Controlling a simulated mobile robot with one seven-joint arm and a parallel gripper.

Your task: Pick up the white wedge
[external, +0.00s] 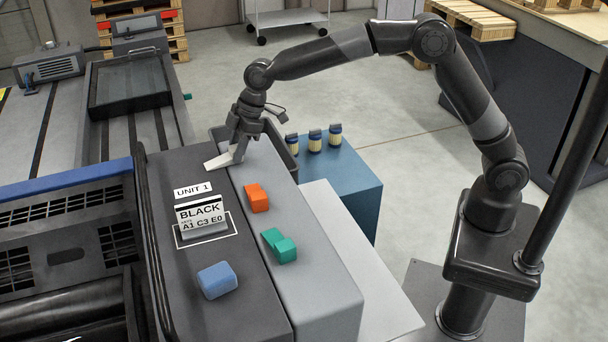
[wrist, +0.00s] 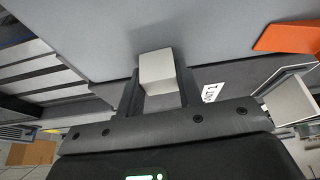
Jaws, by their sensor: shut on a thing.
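The white wedge (external: 217,161) is at the far end of the grey bench, between the fingers of my gripper (external: 236,150). In the wrist view the wedge (wrist: 157,71) shows as a pale block between the two dark fingers of my gripper (wrist: 158,85). My gripper is shut on it. The wedge is at or close to the bench surface; I cannot tell whether it touches. Part of the wedge is hidden by the fingers.
An orange block (external: 257,198), a green block (external: 279,245) and a blue block (external: 217,280) lie nearer on the bench. A BLACK card (external: 201,213) stands by the UNIT 1 label (external: 193,190). Three small jars (external: 314,140) stand on a blue box (external: 345,180) to the right.

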